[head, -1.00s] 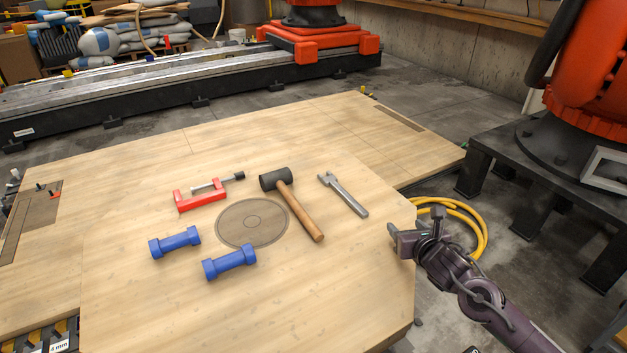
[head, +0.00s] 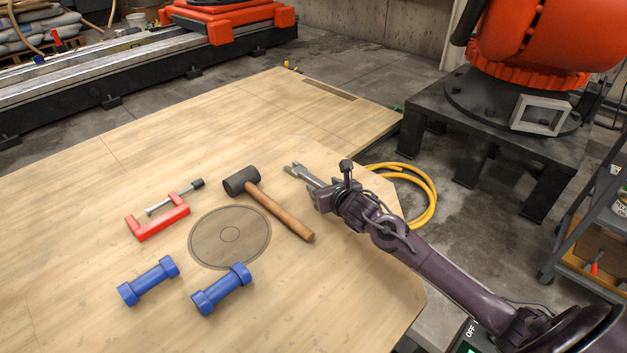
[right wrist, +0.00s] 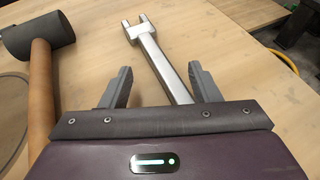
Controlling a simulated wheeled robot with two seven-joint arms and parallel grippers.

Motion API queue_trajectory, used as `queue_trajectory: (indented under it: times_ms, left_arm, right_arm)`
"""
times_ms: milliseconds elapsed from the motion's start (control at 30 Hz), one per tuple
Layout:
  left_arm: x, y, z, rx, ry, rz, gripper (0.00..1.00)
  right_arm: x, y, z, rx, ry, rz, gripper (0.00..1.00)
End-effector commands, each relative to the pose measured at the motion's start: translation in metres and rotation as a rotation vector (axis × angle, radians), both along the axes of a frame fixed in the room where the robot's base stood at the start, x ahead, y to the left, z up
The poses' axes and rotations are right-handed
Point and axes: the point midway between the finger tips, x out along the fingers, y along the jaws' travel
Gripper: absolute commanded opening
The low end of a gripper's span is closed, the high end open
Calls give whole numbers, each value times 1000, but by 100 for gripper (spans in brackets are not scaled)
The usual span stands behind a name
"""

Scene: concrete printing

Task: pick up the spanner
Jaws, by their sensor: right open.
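The grey metal spanner (head: 301,173) lies on the wooden table near its right edge, partly hidden behind my right gripper in the head view. In the right wrist view the spanner (right wrist: 160,62) has its forked head at the top, and its handle runs down between the two fingers. My right gripper (head: 315,192) is open above the spanner; in the right wrist view its fingers (right wrist: 160,86) stand apart on either side of the handle, the right one closer. I cannot tell the height left between them. My left gripper is not in view.
A mallet (head: 280,212) lies just left of the spanner. A red clamp (head: 160,222) and two blue dumbbells (head: 148,281) (head: 222,289) lie farther left around a round inlay (head: 230,237). A yellow hose (head: 431,201) lies beyond the table's right edge.

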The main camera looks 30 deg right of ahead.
Motion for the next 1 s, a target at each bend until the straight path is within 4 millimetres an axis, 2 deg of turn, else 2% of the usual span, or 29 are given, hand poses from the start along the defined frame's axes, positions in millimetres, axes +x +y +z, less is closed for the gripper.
queue_trajectory:
  times_ms: [200, 533, 900, 967, 1000]
  left_arm:
    - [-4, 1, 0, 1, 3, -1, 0]
    - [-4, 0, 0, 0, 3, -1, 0]
    - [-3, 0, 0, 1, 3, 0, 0]
    - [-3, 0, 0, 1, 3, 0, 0]
    - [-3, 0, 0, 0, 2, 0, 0]
  right_arm:
    - [26, -3, -10, 2, -1, -3, 56]
    - [31, -3, -12, 0, -1, -1, 56]
    - [31, -3, -13, 0, 0, -1, 8]
    - [31, -3, -13, 0, 1, -1, 0]
    - [31, -3, -13, 0, 1, -1, 0]
